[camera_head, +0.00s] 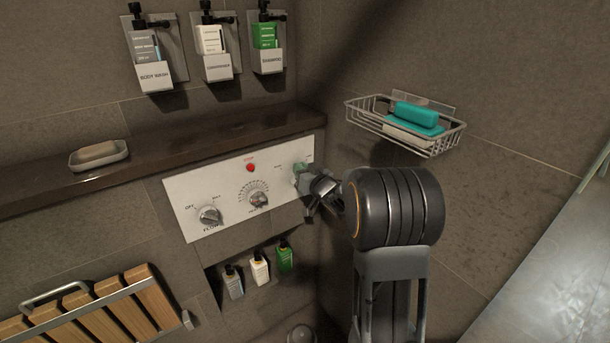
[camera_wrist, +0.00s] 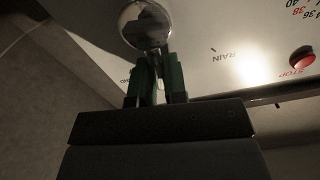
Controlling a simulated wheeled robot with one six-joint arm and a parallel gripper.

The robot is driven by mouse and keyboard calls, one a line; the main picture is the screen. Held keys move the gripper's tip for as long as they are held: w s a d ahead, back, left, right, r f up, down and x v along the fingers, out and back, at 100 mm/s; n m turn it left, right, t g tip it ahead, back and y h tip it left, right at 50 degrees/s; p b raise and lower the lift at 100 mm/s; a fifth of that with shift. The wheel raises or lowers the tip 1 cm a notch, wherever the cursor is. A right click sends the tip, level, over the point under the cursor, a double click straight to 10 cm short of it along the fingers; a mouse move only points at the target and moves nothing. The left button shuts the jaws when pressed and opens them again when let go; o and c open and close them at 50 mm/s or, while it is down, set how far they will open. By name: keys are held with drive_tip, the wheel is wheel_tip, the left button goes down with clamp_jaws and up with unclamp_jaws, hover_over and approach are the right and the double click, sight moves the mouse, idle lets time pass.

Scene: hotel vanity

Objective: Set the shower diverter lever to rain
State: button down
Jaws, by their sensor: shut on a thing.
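The white shower control panel (camera_head: 190,197) is on the wall. The diverter at its right end is mostly hidden by my gripper (camera_head: 304,181) in the head view. In the wrist view the diverter's round shiny hub (camera_wrist: 145,25) is at the top. My gripper (camera_wrist: 158,82) has green finger pads shut on the diverter lever below that hub. The RAIN label (camera_wrist: 228,56) and its tick are to the right of the lever, apart from it. The lever does not line up with the RAIN tick.
The flow knob (camera_head: 209,215), temperature dial (camera_head: 259,199) and red stop button (camera_head: 250,168) share the panel. A wire basket (camera_head: 430,148) with a teal item is on the right wall. A dark ledge (camera_head: 220,133) runs above the panel; small bottles (camera_head: 260,268) stand in a niche below.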

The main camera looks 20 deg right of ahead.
sight(286, 172)
drive_tip(key=n+b, duration=0.2)
drive_tip(key=a+n+b, duration=0.2)
drive_tip(key=n+b, duration=0.1)
drive_tip(key=shift+s+a+f+n+b, duration=0.15)
drive_tip(key=shift+s+f+n+b, duration=0.1)
drive_tip(key=shift+n+b, duration=0.1)
drive_tip(key=n+b, duration=0.1)
drive_tip(key=a+n+b, duration=0.1)
drive_tip(key=b, duration=0.1)
drive_tip(key=shift+s+f+n, duration=0.1)
drive_tip(key=shift+f+n, duration=0.05)
drive_tip(key=shift+n, duration=0.2)
drive_tip(key=shift+a+n+b, duration=0.15)
drive_tip(key=shift+n+b, duration=0.45)
drive_tip(key=c, duration=1.3)
unclamp_jaws()
drive_tip(key=shift+c, duration=0.2)
drive_tip(key=shift+o, duration=0.9)
drive_tip(key=shift+f, duration=0.1)
